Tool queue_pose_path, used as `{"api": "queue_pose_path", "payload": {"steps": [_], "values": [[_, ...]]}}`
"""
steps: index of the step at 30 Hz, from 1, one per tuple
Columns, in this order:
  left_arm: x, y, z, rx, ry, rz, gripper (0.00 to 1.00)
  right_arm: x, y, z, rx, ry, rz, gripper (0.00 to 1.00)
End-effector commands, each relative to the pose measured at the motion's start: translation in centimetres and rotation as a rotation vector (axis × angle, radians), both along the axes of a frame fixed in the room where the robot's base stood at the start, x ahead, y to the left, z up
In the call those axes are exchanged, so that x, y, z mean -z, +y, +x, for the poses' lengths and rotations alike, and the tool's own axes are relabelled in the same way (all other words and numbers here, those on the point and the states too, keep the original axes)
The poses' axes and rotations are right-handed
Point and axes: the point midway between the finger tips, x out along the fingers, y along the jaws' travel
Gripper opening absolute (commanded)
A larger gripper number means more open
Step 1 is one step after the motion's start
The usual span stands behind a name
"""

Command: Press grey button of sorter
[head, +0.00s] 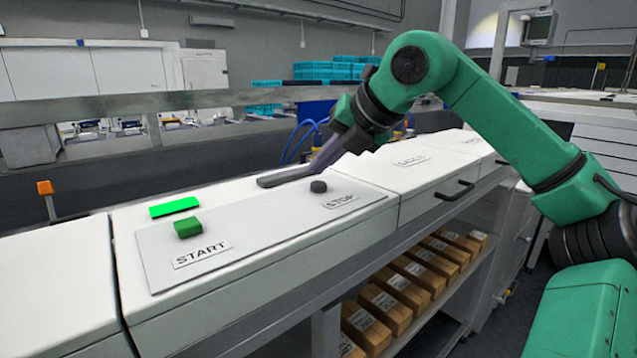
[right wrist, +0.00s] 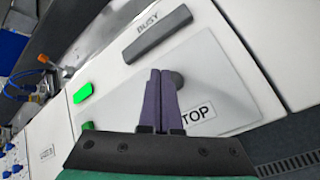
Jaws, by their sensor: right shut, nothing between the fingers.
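The grey button (head: 318,186) is a small dark round knob on the sorter's pale panel (head: 240,240), beside a STOP label (head: 342,202). My right gripper (head: 314,170) is shut and empty, its purple fingers slanting down just behind the button in the head view. In the right wrist view the closed fingers (right wrist: 160,75) lie just left of the button (right wrist: 178,79) and cover part of its edge. I see no clear contact with it. My left gripper is in neither view.
A green button (head: 188,228) by a START label and a lit green strip (head: 174,207) lie left. A dark bar (right wrist: 158,35) marked BUSY lies behind the grey button. Boxes (head: 400,290) fill a shelf below. A metal rail (head: 200,98) runs behind.

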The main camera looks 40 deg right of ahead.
Motion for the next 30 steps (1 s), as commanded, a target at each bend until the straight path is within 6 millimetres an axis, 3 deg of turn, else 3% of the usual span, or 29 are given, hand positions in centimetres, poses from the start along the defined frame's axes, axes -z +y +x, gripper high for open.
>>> {"api": "queue_pose_path", "payload": {"steps": [30], "values": [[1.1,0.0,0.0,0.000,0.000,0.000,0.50,1.1,0.0,0.0,0.000,0.000,0.000,0.00]]}}
